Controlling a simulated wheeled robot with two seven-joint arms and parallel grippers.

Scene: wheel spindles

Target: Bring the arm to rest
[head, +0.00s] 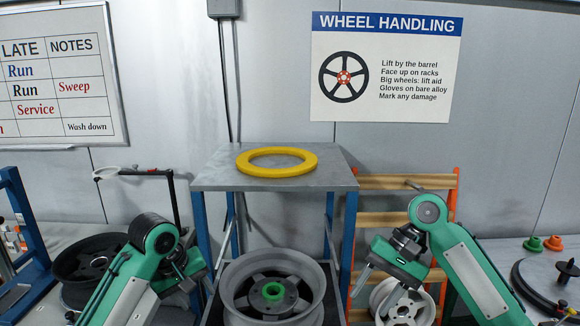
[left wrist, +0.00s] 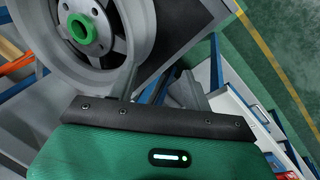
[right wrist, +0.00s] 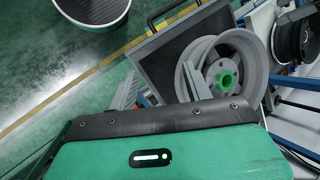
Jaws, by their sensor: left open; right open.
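My left gripper (head: 204,291) is open and empty at the left of the large grey wheel (head: 240,285). In the left wrist view my left gripper (left wrist: 160,85) has its fingers apart, with the wheel (left wrist: 118,55) beyond them. My right gripper (head: 375,287) is open and empty at the right of that wheel, pointing down. In the right wrist view my right gripper (right wrist: 160,88) shows nothing held, and the grey wheel (right wrist: 250,65) lies beyond. The grey wheel lies face up with a green ring (head: 272,291) at its hub.
A blue-legged stand (head: 210,178) rises behind the wheel with a yellow ring (head: 250,167) on top. A dark wheel (head: 75,262) is behind my left arm. A pale wheel (head: 405,305) is by the orange rack (head: 450,200), below my right gripper. Green and orange pieces (head: 553,243) are at right.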

